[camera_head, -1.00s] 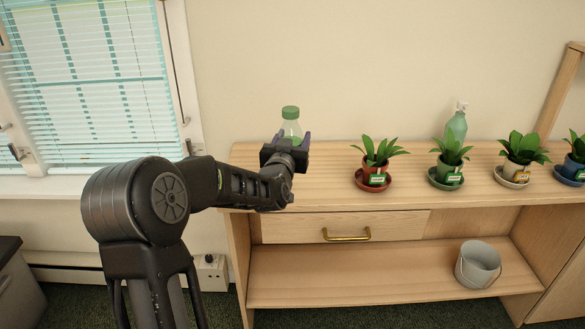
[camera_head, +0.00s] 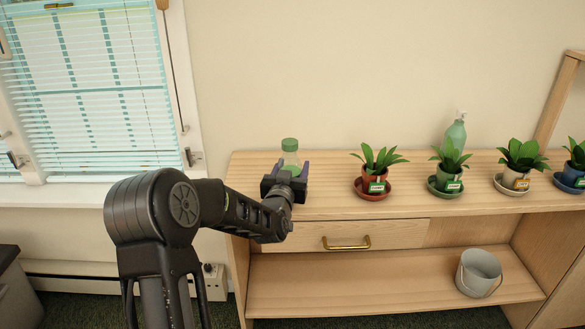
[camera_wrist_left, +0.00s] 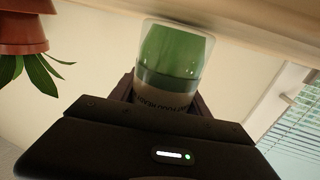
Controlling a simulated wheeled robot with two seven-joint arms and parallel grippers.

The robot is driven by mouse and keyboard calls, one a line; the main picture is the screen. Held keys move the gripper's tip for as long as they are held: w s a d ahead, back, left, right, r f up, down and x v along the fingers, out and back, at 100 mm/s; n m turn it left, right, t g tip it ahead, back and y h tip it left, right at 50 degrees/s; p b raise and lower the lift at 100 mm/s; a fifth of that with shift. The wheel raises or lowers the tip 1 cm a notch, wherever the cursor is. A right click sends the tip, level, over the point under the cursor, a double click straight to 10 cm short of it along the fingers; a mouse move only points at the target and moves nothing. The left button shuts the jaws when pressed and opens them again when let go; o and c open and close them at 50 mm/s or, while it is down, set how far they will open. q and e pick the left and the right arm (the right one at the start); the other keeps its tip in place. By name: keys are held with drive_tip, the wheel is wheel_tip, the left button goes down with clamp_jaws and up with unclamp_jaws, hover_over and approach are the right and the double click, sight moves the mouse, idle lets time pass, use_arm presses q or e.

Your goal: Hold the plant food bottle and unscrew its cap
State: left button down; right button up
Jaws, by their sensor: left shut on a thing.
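The plant food bottle is upright in the head view, with a green cap (camera_head: 289,145) on top of a clear body (camera_head: 290,159). My left gripper (camera_head: 289,172) is shut on the bottle's body below the cap, one finger on each side. The left wrist view is upside down and shows the bottle (camera_wrist_left: 172,58) between the fingers, with a green lower part and dark lettering. The bottle's base is close to the wooden top; I cannot tell whether it touches. The cap is outside the wrist view. My right gripper is not in view.
The wooden shelf unit (camera_head: 328,205) holds several potted plants on saucers, the nearest in a red pot (camera_head: 374,187). A green pump bottle (camera_head: 456,133) stands behind them. A grey bucket (camera_head: 480,272) sits on the lower shelf. The top between gripper and red pot is clear.

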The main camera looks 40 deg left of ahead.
use_arm(q)
drive_tip(key=shift+f, duration=0.1)
drive_tip(key=c, duration=0.5)
unclamp_jaws()
drive_tip(key=v, duration=1.2)
drive_tip(key=shift+b, duration=0.4)
